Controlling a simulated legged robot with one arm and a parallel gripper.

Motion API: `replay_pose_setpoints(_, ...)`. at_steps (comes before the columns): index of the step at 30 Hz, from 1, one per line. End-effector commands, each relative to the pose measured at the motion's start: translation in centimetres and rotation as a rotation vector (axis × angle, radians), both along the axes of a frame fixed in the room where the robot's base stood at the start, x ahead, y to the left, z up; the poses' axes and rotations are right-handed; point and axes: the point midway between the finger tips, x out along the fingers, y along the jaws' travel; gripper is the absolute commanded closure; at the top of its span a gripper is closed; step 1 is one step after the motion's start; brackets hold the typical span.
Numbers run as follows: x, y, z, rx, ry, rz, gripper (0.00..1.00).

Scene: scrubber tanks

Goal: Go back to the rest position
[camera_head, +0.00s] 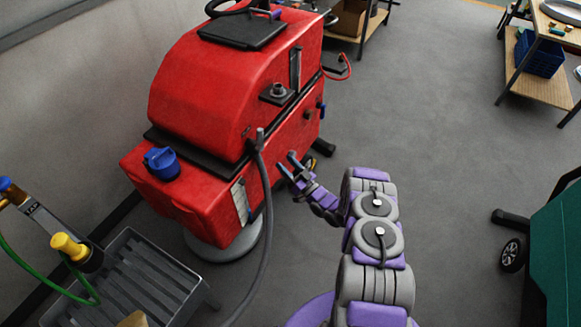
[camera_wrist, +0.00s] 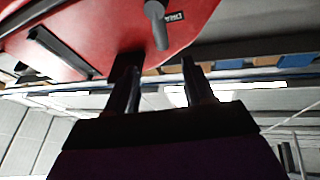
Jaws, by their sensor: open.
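My gripper (camera_head: 287,165) is open, its fingertips close in front of the red scrubber machine (camera_head: 215,100) in the head view. My purple and grey arm reaches up to it from the lower right. In the wrist view my gripper (camera_wrist: 160,75) shows two dark fingers spread apart with nothing between them. The red body of the machine (camera_wrist: 60,35) fills the upper left there, with a grey handle or hose end hanging near the fingertips. I cannot tell whether a finger touches the machine.
A grey hose (camera_head: 268,200) hangs from the machine beside my gripper. A dark slatted tray (camera_head: 135,280) and a yellow-knobbed fitting (camera_head: 68,246) are at lower left. A green machine (camera_head: 555,250) stands at right, a wooden shelf (camera_head: 540,85) at upper right. Grey floor (camera_head: 440,120) between is clear.

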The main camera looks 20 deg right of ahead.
Motion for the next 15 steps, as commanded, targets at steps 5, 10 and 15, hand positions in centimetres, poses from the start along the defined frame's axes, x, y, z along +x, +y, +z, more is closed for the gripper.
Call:
replay_pose_setpoints(5,-1.20,-0.71,-0.55,0.000,0.002,0.000,0.47)
replay_pose_setpoints(10,-1.43,-0.84,-0.64,-0.001,0.001,0.000,0.47)
replay_pose_setpoints(15,-1.41,-0.82,-0.63,-0.001,0.000,0.000,0.47)
